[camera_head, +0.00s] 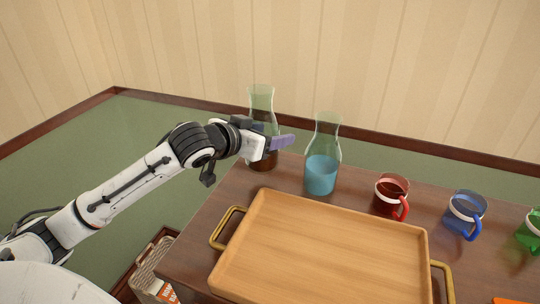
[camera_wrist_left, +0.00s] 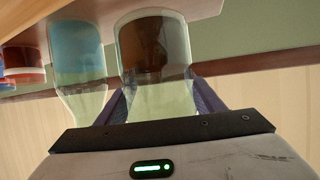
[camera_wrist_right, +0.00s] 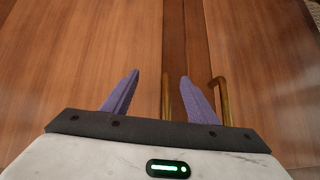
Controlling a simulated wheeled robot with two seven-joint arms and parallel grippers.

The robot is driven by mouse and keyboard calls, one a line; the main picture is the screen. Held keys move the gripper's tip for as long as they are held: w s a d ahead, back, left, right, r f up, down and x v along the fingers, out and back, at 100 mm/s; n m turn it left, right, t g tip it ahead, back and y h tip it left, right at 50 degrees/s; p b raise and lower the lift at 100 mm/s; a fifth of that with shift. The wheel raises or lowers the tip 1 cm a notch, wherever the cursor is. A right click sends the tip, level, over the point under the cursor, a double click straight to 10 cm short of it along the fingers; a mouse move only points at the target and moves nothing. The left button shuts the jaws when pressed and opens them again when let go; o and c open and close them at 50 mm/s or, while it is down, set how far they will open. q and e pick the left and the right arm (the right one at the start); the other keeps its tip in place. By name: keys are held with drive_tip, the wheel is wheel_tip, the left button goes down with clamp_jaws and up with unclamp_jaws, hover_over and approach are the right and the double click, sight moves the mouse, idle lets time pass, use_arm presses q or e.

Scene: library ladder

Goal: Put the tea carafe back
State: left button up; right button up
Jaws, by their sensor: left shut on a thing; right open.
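The tea carafe (camera_head: 262,98) is clear glass with dark brown liquid and stands upright at the far left corner of the table. My left gripper (camera_head: 277,143) is shut on it. In the left wrist view the carafe (camera_wrist_left: 155,45) sits between the purple fingers of my left gripper (camera_wrist_left: 160,100). The arm hides part of the carafe in the head view, and I cannot tell whether its base touches the table. My right gripper (camera_wrist_right: 153,92) is open and empty in the right wrist view, facing brown wood. It is out of the head view.
A carafe with blue liquid (camera_head: 321,174) stands just right of the tea carafe. A wooden tray (camera_head: 325,250) with brass handles fills the near tabletop. Red (camera_head: 391,196), blue (camera_head: 465,214) and green (camera_head: 530,232) cups stand to the right. A crate (camera_head: 152,275) is at lower left.

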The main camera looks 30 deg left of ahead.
use_arm(q)
drive_tip(key=shift+w+f+b, duration=0.1)
drive_tip(key=shift+f+b, duration=0.3)
drive_tip(key=shift+f, duration=1.6)
drive_tip(key=shift+f, duration=0.15)
drive_tip(key=o, duration=1.8)
drive_tip(key=shift+f, duration=0.2)
drive_tip(key=shift+r, duration=0.2)
drive_tip(key=p+v, duration=0.1)
drive_tip(key=v, duration=1.1)
drive_tip(key=shift+f, duration=0.1)
